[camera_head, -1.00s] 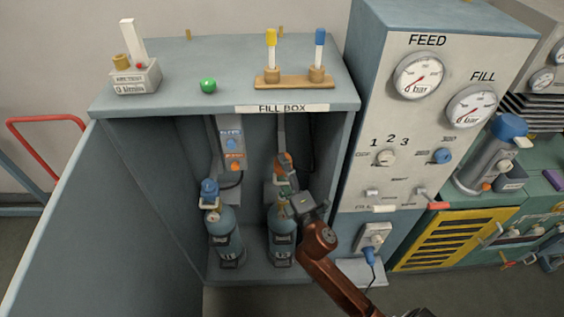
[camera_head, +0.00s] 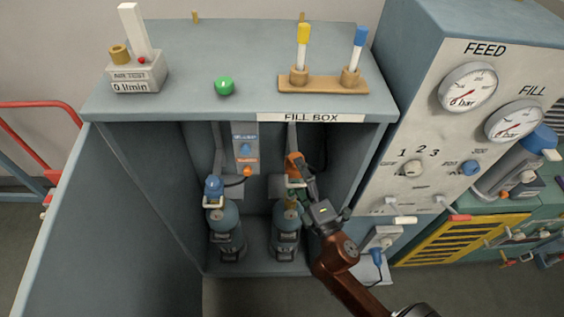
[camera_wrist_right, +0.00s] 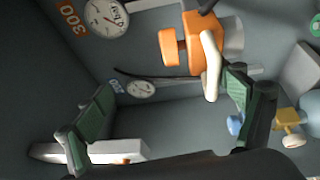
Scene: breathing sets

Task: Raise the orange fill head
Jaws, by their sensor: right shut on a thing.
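The orange fill head (camera_head: 293,160) is inside the fill box, above the right blue cylinder (camera_head: 286,222). In the right wrist view the fill head (camera_wrist_right: 185,45) shows at top centre, with a cream handle (camera_wrist_right: 211,64) hanging beside the right-hand finger. My right gripper (camera_head: 299,186) is at the fill head and shut on it. In the wrist view its green-padded fingers (camera_wrist_right: 168,115) stand well apart, and the exact contact is hard to see. The cylinder's top is partly hidden behind the gripper. My left gripper is not in view.
The left cylinder (camera_head: 226,228) with a blue top stands in the fill box (camera_head: 150,105). The gauge panel (camera_head: 440,130) is close to my right arm. The box door (camera_head: 70,235) stands open.

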